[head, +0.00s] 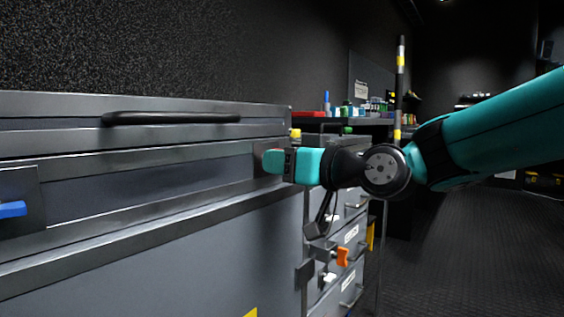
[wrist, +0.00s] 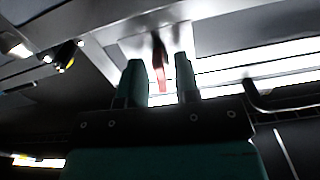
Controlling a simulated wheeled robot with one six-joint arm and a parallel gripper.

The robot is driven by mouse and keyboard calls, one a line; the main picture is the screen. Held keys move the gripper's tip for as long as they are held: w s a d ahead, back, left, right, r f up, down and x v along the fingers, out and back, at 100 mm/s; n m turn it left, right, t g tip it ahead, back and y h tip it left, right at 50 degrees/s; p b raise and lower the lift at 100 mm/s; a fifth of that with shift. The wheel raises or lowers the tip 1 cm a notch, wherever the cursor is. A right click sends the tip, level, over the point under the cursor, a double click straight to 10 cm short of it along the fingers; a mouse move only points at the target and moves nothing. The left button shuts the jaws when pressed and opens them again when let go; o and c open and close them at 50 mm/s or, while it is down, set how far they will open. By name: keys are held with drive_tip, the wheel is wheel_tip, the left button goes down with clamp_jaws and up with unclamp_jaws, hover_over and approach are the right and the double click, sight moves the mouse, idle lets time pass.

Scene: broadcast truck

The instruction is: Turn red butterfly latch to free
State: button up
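The red butterfly latch (wrist: 158,68) sits on a pale metal plate in the wrist view, a narrow wing seen nearly edge-on. My gripper (wrist: 161,62) is open, with one teal finger on each side of the wing. A gap shows between the wing and each finger. In the head view, my gripper (head: 273,162) reaches from the right to the front of the grey case. Only a little of the red latch shows there, largely hidden by the fingers.
A blue latch (head: 12,209) is on the same case at the left. A black handle (head: 170,117) runs along the case's upper part. An orange latch (head: 342,257) is on a unit below my wrist. The floor (head: 450,240) at the right is clear.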

idle(0.4)
drive_tip(key=p+v, duration=0.1)
drive_tip(key=v, duration=1.6)
drive_tip(key=shift+s+d, duration=0.2)
drive_tip(key=shift+a+p, duration=0.1)
drive_tip(key=shift+p, duration=0.2)
drive_tip(key=s+a+f+g+h+p, duration=0.45)
drive_tip(key=s+f+g+p, duration=0.2)
drive_tip(key=s, duration=0.25)
drive_tip(key=s+d+f+m+g+h+p, duration=0.25)
drive_tip(key=s+d+g+h, duration=0.3)
drive_tip(key=s, duration=0.35)
wheel_tip(320, 180, up, 38)
drive_tip(key=t+p, duration=0.1)
drive_tip(key=p, duration=3.6)
drive_tip(key=shift+w+d+f+p, duration=0.2)
drive_tip(key=shift+w+p, duration=0.1)
drive_tip(key=shift+w, duration=0.05)
drive_tip(key=shift+d, duration=0.1)
